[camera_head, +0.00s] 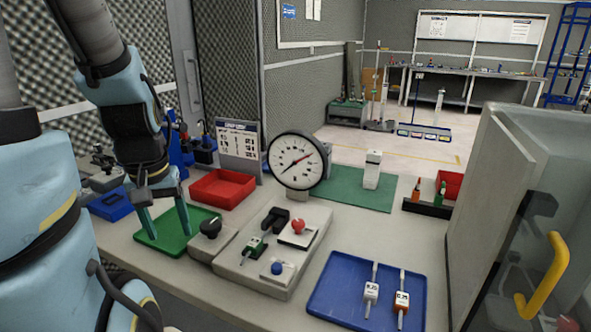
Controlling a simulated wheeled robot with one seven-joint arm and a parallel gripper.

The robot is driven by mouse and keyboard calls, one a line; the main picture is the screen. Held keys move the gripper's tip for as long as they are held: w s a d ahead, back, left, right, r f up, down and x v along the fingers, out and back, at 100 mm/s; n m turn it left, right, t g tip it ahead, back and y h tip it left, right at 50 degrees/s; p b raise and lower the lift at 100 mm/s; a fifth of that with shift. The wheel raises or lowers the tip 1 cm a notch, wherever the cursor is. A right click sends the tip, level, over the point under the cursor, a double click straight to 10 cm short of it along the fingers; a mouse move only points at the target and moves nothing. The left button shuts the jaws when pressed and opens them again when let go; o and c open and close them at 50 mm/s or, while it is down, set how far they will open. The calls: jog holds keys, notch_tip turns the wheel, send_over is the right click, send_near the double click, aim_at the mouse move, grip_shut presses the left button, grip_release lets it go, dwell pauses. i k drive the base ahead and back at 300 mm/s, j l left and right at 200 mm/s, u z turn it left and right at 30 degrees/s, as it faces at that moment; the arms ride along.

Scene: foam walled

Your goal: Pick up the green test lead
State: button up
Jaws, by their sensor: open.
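A small green-and-white piece (253,246), which looks like the green test lead, lies tilted on the light grey panel block (262,277). Its thin tip points to the lower left. My gripper (168,231) hangs at the left with its two teal fingers pointing down and spread apart. It is over the green tray (150,236), with nothing visible between the fingers. The gripper is to the left of the green piece and apart from it. I cannot tell whether the fingertips touch the tray.
A black knob (210,228), a red knob (298,227) and a blue knob (277,268) stand around the green piece. A round dial gauge (297,161) rises behind. A blue tray (337,291) with two white tagged pieces lies right. An open cabinet door (497,190) bounds the right side.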

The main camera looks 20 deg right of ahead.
aim_at(253, 247)
jog(key=k+j+u, duration=0.15)
jog(key=k+u, duration=0.2)
jog(key=k+j+u, duration=0.75)
jog(key=k+l, duration=0.05)
